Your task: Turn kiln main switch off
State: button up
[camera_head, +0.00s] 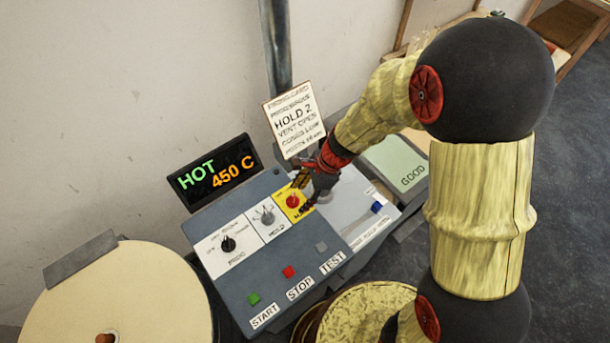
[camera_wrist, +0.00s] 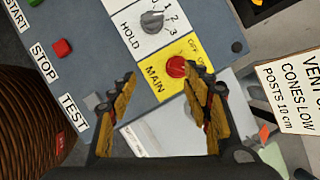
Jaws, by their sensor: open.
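The kiln main switch is a red knob (camera_head: 292,201) on a yellow plate marked MAIN, at the right end of the knob row on the grey control panel (camera_head: 262,262). In the wrist view the red knob (camera_wrist: 176,67) lies just beyond and between my fingertips, nearer the right one. OFF lettering shows on the plate beside it. My gripper (camera_head: 304,190) is at the panel's upper right, close to the knob. In the wrist view my gripper (camera_wrist: 168,88) is open, with nothing seen between its fingers. Whether a finger touches the knob cannot be told.
The HOLD knob (camera_head: 266,216) and PROG knob (camera_head: 228,244) sit left of the main switch. START (camera_head: 254,299), STOP (camera_head: 289,271) and TEST (camera_head: 321,246) buttons line the lower panel. A display (camera_head: 213,173) reads HOT 450 C. A HOLD 2 card (camera_head: 294,119) stands behind my gripper.

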aim_at(293, 197)
jog(key=w+a+f+m, duration=0.1)
jog(key=f, duration=0.1)
jog(key=w+f+m+b, duration=0.1)
jog(key=f, duration=0.1)
jog(key=w+a+f+m+t+b, duration=0.1)
jog(key=f, duration=0.1)
jog(key=shift+w+a+f+m, duration=0.2)
jog(key=shift+a+f+m, duration=0.1)
jog(key=shift+a+f, duration=0.1)
jog(key=shift+c, duration=0.3)
jog(key=shift+d, duration=0.1)
jog(key=c, duration=1.1)
